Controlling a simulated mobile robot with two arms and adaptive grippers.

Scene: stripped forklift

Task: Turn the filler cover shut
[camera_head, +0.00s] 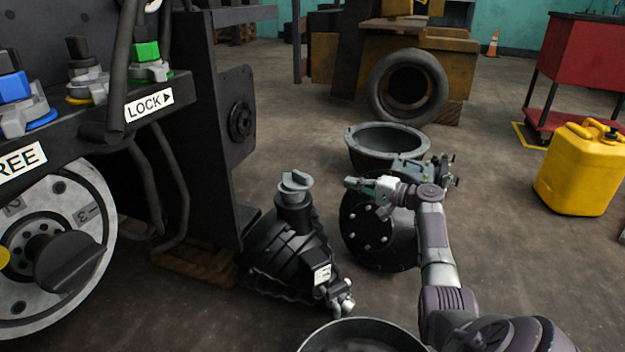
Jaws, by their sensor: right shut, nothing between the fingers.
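The filler cover (295,181) is a round grey cap with a raised grip bar. It sits on top of the grey neck of a black ribbed housing (286,250) that stands on the floor, in the middle of the head view. Whether the cover is fully turned shut cannot be told. My right gripper (350,183) is shut and empty. It points left toward the cover, at about its height in the picture, with a clear gap between them. My left gripper is not in view.
The dark forklift frame (215,150) with levers and a LOCK label stands at the left. A round black flanged part (368,240) and a grey basin (376,160) lie behind my right arm. Another basin rim (362,322) shows at the bottom. A yellow canister (578,170) stands right.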

